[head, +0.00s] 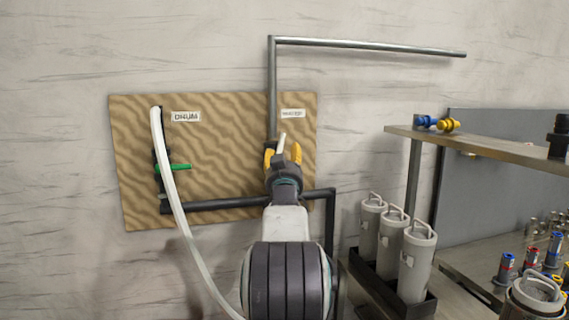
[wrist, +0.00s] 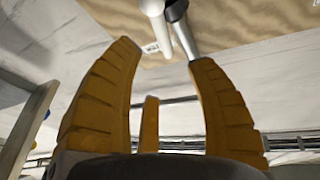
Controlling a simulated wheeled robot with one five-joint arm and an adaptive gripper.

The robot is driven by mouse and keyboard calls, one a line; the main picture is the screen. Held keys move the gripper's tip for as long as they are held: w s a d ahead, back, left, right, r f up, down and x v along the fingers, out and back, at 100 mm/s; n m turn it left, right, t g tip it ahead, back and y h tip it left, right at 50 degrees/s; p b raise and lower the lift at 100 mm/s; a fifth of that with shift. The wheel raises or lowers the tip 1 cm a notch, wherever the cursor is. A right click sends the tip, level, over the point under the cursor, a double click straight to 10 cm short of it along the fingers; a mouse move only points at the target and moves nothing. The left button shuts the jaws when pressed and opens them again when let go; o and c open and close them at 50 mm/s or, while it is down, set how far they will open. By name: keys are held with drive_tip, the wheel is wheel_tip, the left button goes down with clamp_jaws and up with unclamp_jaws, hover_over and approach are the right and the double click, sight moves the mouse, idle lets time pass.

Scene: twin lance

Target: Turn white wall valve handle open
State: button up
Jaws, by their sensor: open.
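The white valve handle (head: 281,143) stands nearly upright, slightly tilted, at the foot of the vertical grey pipe on the right of the wavy brown wall panel (head: 225,150). My gripper (head: 283,152) is in front of it, its yellow fingers open to either side of the handle's lower part. In the wrist view the white handle (wrist: 162,32) comes down from the top edge, its end roughly level with the gap between the fingertips of my gripper (wrist: 164,56). No finger clearly touches it. The valve body is hidden behind my gripper in the head view.
To the right stand grey canisters (head: 416,262) in a black tray and a shelf (head: 480,143) with blue and yellow fittings.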

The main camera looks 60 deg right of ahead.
drive_tip(key=shift+v, duration=1.3)
